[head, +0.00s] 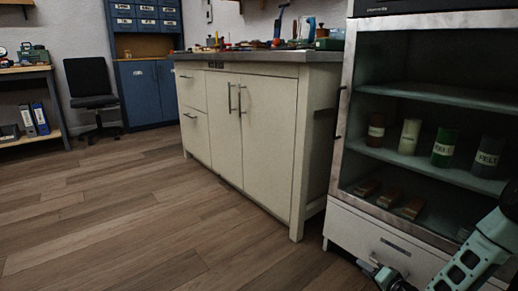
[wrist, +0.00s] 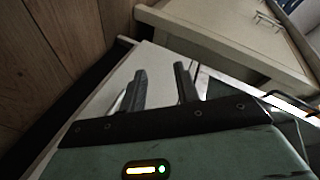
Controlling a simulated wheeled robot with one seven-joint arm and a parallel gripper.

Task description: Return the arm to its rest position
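My arm (head: 470,262) reaches into the lower right corner of the head view, in front of the cabinet's drawer. My gripper (head: 385,277) is at its lower end, dark and partly cut off by the bottom edge. In the wrist view my gripper (wrist: 161,72) shows two dark fingers standing apart. Nothing is between them, and the gripper is open and empty. Behind the fingers is a pale panel, with wooden floor to the left.
An open-fronted cabinet (head: 344,185) stands close by my arm, with labelled jars (head: 445,147) and small brown blocks (head: 388,199) on its shelves. A cream workbench (head: 262,130) stands left of it, tools on top. The wooden floor (head: 110,215) at left is clear.

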